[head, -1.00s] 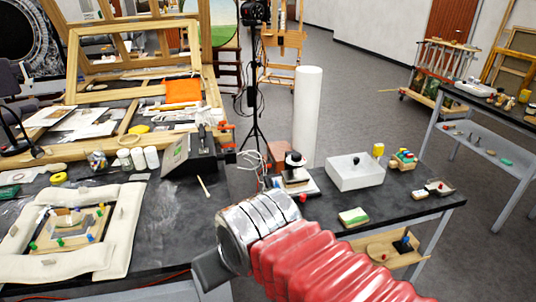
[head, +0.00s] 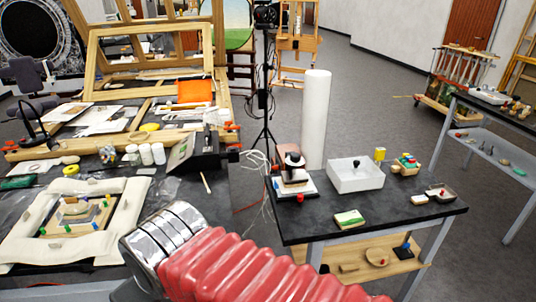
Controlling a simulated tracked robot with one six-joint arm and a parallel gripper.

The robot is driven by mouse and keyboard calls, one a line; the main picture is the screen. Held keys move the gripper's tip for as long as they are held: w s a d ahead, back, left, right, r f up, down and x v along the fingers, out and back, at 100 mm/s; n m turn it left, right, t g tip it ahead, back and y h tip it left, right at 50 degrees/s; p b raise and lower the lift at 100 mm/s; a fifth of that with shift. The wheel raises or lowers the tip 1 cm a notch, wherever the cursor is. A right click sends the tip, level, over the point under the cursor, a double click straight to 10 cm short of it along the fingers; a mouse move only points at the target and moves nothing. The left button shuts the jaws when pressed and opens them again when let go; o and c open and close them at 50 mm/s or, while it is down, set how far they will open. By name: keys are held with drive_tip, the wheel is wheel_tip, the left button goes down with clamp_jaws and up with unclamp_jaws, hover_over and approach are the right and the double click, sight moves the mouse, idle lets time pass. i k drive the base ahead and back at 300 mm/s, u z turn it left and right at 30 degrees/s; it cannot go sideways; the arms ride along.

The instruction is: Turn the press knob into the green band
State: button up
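A small press (head: 293,172) stands on the left part of the dark right-hand table. It has a brown back plate, a black rounded top and a white base. A small red knob (head: 300,198) shows at the front of its base; I cannot tell whether this is the press knob. No green band can be made out on the press. My arm's silver wrist and red bellows cross the lower middle. My gripper (head: 128,291) shows only as a dark part at the bottom left, apart from the press. Its fingertips are hidden or out of frame.
The right table (head: 400,212) also holds a white box (head: 356,176), a green-topped block (head: 349,218) and small dishes. A white cylinder (head: 315,120) and a tripod stand behind. The left bench carries a padded frame (head: 118,230). Cables hang between the tables.

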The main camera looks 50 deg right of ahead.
sight(295, 156)
drive_tip(key=u, duration=0.25)
drive_tip(key=k, duration=1.25)
drive_tip(key=z, duration=0.75)
drive_tip(key=i, duration=1.2)
drive_tip(key=z, duration=0.05)
